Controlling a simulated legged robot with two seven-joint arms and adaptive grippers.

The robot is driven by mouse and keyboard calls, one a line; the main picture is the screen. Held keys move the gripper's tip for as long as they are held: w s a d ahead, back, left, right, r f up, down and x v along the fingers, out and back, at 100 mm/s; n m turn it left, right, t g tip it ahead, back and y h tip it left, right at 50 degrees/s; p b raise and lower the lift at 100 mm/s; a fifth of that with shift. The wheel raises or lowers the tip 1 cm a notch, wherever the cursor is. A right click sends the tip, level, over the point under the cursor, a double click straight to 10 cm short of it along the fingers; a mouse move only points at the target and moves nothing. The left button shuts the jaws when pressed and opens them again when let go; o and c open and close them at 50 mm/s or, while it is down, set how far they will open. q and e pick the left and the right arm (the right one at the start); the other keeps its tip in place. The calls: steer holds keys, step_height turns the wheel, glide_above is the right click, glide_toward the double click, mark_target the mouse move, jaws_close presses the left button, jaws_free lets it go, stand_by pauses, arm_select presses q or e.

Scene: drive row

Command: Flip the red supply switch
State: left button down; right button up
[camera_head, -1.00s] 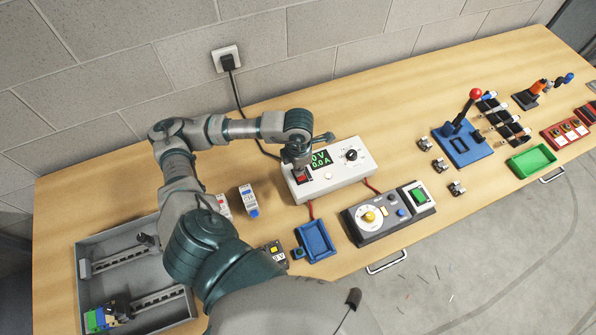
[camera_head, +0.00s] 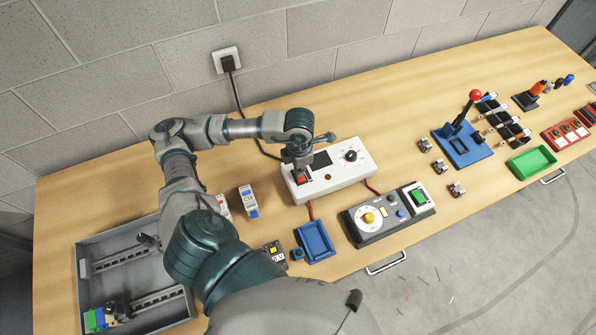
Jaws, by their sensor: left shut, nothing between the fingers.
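The white supply unit (camera_head: 340,180) stands on the wooden bench with a dark display (camera_head: 322,160) and a black knob (camera_head: 351,155). Its red switch (camera_head: 301,177) is at the left end of the front face, partly covered by my left gripper. My left gripper (camera_head: 300,169) is shut and empty, pointing down right at the red switch; it appears to touch it. The small lamp (camera_head: 328,177) on the front looks dark red. My right gripper is not in view.
A grey tray with rails (camera_head: 84,250) is at the left. A black cable (camera_head: 243,115) runs to the wall socket (camera_head: 226,58).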

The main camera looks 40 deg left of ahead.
mark_target(302, 178)
arm_select(q)
steer(key=r+p, duration=0.1)
steer(key=r, duration=0.1)
steer(key=d+r+p, duration=0.1)
steer(key=r, duration=0.1)
steer(key=shift+r, duration=0.25)
steer(key=shift+r+p, duration=0.45)
steer(key=shift+r, duration=0.15)
steer(key=shift+a+f, duration=0.1)
steer(key=shift+a, duration=0.25)
steer(key=shift+d, duration=0.2)
steer(key=shift+d, duration=0.1)
